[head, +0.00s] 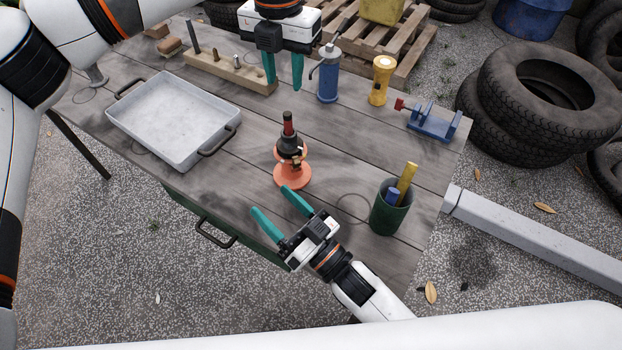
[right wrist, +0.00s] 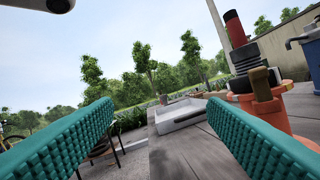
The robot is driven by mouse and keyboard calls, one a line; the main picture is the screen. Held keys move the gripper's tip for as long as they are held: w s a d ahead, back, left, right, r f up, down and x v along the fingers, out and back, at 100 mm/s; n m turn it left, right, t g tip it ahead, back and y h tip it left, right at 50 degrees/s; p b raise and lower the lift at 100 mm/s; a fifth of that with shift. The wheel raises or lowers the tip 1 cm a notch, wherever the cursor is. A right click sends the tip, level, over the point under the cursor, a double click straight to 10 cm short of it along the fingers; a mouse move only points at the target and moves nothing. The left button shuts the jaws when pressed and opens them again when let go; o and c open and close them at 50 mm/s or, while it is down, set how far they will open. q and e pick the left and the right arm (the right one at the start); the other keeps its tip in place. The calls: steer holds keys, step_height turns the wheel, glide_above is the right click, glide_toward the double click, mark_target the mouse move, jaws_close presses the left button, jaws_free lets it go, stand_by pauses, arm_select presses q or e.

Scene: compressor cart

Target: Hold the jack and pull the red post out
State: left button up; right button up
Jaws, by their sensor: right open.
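The jack (head: 291,172) stands upright on the table, with an orange base and a black collar. The red post (head: 288,123) sticks up from its top. In the right wrist view the jack (right wrist: 270,108) and post (right wrist: 234,28) are at the right, partly behind one finger. My right gripper (head: 268,198) is open and empty, just in front of the jack, its fingers pointing up-left; the jack is not between them. My left gripper (head: 283,84) points down, open and empty, behind and above the post, apart from it.
A grey tray (head: 135,100) lies left of the jack. A wooden peg block (head: 230,73), blue pump can (head: 328,83), yellow flashlight (head: 380,80) and blue vise (head: 432,125) stand along the back. A green cup (head: 388,214) with tools stands right of my right gripper.

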mark_target(291, 159)
steer(key=w+d+f+h, duration=0.1)
steer(key=w+d, duration=0.1)
steer(key=w+d+f+n+h, duration=0.1)
steer(key=w+d+h, duration=0.1)
steer(key=w, duration=0.1)
steer(key=w+d+f+h, duration=0.1)
steer(key=w+d+f, duration=0.1)
steer(key=w, duration=0.1)
steer(key=shift+f, duration=0.1)
steer(key=shift+w+d+h, duration=0.15)
steer(key=shift+w+h, duration=0.15)
steer(key=shift+h, duration=0.1)
steer(key=shift+x, duration=3.6)
steer(key=shift+f, duration=0.2)
steer(key=shift+c, duration=0.6)
jaws_close()
